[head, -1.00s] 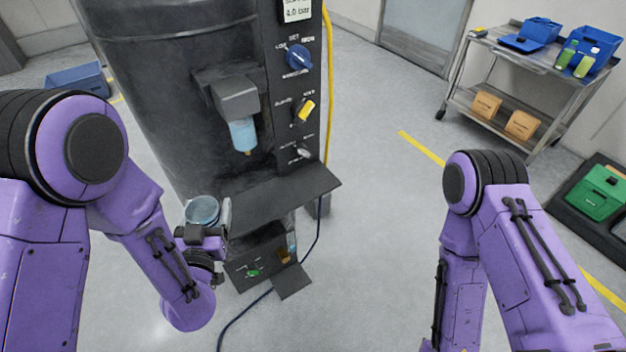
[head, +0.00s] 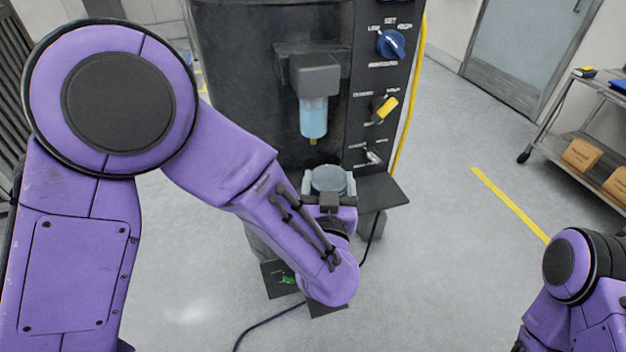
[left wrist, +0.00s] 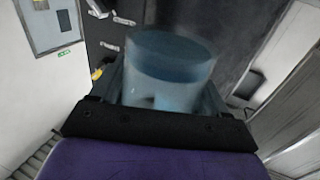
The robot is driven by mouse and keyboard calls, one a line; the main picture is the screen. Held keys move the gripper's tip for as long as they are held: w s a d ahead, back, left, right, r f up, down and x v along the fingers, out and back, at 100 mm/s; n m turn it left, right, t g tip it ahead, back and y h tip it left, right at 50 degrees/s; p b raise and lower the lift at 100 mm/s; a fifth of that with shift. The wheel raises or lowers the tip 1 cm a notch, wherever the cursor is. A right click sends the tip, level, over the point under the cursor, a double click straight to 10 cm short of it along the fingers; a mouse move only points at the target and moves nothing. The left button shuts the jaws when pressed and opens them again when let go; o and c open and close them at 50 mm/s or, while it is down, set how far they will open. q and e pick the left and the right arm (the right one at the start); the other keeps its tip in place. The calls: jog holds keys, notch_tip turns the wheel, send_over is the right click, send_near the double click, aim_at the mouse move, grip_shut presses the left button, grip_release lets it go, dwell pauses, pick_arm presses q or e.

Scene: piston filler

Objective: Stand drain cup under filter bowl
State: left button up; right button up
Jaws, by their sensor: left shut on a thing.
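The filter bowl (head: 313,117) is a clear blue cylinder hanging under a grey housing (head: 314,75) on the dark machine, with a small brass-coloured drain at its bottom. The drain cup (head: 328,179) is a clear bluish round cup. My left gripper (head: 329,186) is shut on it, with a finger on each side. The cup looks upright, a little below the bowl's drain in the head view. The cup (left wrist: 168,70) also shows large between the fingers in the left wrist view. My right gripper is out of view; only part of that arm shows.
A dark shelf (head: 378,192) juts from the machine just right of the cup. A panel with a blue knob (head: 390,44) and a yellow-handled knob (head: 384,107) is right of the bowl. A steel trolley (head: 560,135) stands at the right.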

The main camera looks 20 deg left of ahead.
pick_arm(q)
jog(key=w+a, duration=0.5)
jog(key=w, duration=0.2)
jog(key=f, duration=0.2)
jog(key=w+f, duration=0.1)
jog(key=f, duration=0.1)
jog(key=f+p, duration=0.1)
jog(key=f, duration=0.2)
jog(key=shift+w+a, duration=0.2)
jog(key=shift+a, duration=0.15)
jog(key=shift+s+d+f, duration=0.1)
jog(key=shift+f, duration=0.1)
jog(key=o, duration=1.1)
jog(key=shift+c, duration=0.2)
jog(key=shift+s+r, duration=0.1)
jog(key=shift+r, duration=0.1)
jog(key=b+v, duration=0.1)
jog(key=v, duration=1.1)
jog(key=shift+b, duration=0.3)
